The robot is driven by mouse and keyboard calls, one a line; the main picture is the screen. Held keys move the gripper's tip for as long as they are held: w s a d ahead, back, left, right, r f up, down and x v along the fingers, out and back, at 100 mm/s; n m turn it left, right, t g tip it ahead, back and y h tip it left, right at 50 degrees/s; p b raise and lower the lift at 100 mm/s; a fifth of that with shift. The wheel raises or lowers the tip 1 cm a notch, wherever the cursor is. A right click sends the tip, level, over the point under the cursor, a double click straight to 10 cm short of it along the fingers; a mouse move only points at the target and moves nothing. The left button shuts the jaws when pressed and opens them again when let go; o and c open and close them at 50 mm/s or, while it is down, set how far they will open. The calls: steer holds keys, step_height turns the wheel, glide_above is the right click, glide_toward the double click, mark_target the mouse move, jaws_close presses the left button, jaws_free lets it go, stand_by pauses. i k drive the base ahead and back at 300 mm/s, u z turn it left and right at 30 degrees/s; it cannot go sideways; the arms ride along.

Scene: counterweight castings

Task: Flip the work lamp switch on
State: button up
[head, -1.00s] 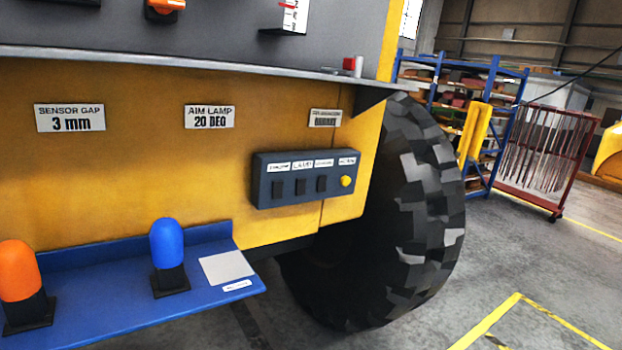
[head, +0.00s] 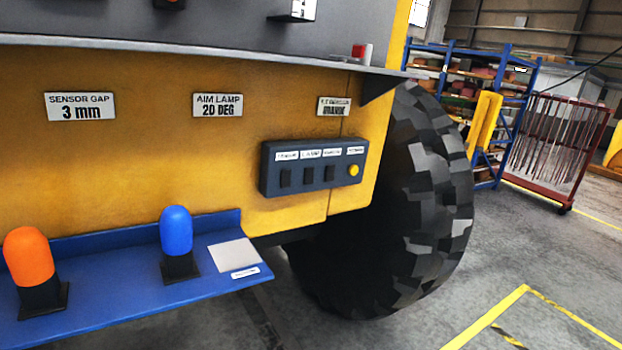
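A dark switch box (head: 268,187) is mounted on the yellow machine side, right of centre in the head view. It carries a row of three black switches and a round yellow button (head: 353,170) at its right end. Each control has a small white label above it. The label over the middle switch (head: 309,175) seems to read LAMP, but the print is blurred. I cannot tell whether any switch is on or off. My gripper is not in view, and nothing touches the box.
A blue shelf (head: 215,281) juts out at lower left, bearing an orange beacon (head: 29,257), a blue beacon (head: 176,231) and a pale plate (head: 234,254). A grey ledge (head: 200,50) runs above the box. A large tyre (head: 425,200) stands to its right. Open floor lies before the tyre.

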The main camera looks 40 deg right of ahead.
mark_target(308, 172)
steer(key=u, duration=2.35)
steer(key=k, duration=0.95)
steer(key=z, duration=1.95)
steer(key=i, duration=0.9)
